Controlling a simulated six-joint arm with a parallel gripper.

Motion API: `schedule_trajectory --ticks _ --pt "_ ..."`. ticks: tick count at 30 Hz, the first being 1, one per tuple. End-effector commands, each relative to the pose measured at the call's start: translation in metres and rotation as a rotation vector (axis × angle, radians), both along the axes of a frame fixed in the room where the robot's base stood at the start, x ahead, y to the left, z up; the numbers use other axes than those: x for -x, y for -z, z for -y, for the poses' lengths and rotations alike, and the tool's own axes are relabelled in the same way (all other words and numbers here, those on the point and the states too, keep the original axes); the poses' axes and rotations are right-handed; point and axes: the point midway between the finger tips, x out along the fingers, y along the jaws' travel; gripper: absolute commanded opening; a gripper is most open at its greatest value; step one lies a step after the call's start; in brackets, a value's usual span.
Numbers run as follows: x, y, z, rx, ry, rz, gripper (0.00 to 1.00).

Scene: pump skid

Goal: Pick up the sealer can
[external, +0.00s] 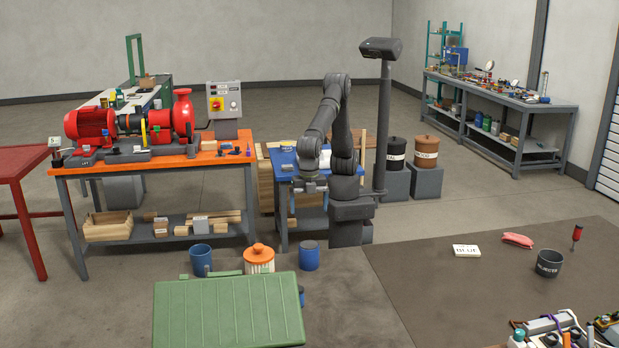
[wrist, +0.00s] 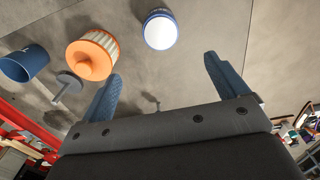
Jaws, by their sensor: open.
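The likely sealer can is a short blue can with a grey lid (external: 309,256), right of an orange-and-white canister (external: 259,258); I read no label on it. In the wrist view the blue can (wrist: 160,30) shows its pale top at upper middle, beyond the fingertips and apart from them. My gripper (external: 309,204) is beyond the can in the external view, in front of the small blue table. In the wrist view my gripper (wrist: 161,72) has its two blue fingers spread wide, with nothing between them.
The orange canister (wrist: 92,55) and a blue mug (wrist: 24,64) stand left of the can. A grey disc with a stem (wrist: 68,84) is near the left finger. A green case (external: 228,312) lies in front. Bare grey surface is right of the can.

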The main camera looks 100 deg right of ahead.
Motion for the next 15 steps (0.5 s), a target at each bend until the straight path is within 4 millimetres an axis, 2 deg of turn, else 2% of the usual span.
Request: schedule_trajectory --ticks 2,5,7,15 --pt "-0.003 0.01 0.006 0.003 -0.005 0.005 0.91" --pt "-0.003 0.016 0.006 0.001 -0.007 0.007 0.91" --pt "-0.003 0.026 0.006 0.004 -0.007 0.005 0.91" --pt "-0.003 0.085 0.006 0.005 -0.007 0.005 0.91"
